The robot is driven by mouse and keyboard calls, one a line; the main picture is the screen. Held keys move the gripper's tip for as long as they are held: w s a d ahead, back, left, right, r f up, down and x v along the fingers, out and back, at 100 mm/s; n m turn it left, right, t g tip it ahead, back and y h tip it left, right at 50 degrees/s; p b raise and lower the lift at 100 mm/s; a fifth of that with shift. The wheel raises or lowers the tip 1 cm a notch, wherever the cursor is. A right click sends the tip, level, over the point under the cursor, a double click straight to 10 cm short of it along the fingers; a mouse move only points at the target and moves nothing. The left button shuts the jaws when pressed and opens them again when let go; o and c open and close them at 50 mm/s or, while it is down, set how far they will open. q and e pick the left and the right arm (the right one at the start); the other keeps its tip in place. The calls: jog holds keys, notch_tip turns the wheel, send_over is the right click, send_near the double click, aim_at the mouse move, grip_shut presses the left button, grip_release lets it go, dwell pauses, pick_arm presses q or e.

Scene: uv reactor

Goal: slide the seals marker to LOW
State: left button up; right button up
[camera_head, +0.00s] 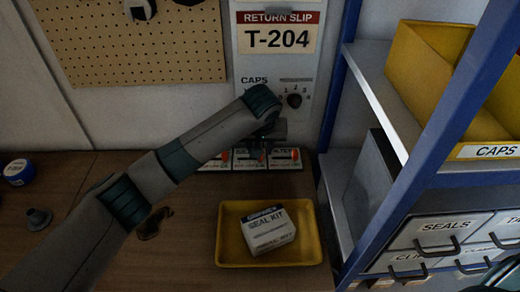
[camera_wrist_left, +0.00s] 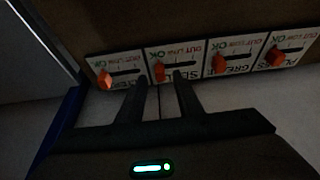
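A row of label cards with orange sliding markers sits at the back of the bench. In the left wrist view the cards appear upside down. The seals card (camera_wrist_left: 188,58) is second from the left there, partly covered by my fingers, and its orange marker (camera_wrist_left: 159,73) is at the OK end. My left gripper (camera_wrist_left: 160,80) is open, its two dark fingertips apart on either side of that marker; I cannot tell whether they touch it. In the head view my left gripper (camera_head: 265,138) hangs over the row, partly hiding the seals card (camera_head: 248,158).
The filter card (camera_head: 285,158) is beside the seals card. A yellow tray (camera_head: 310,257) with a seal kit box (camera_head: 268,228) lies in front. A blue-framed shelf (camera_head: 430,130) stands at right. A return slip panel (camera_head: 280,50) is behind.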

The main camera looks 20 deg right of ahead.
pick_arm(q)
jog(key=shift+p+x, duration=0.3)
jog(key=shift+x, duration=1.6)
grip_shut()
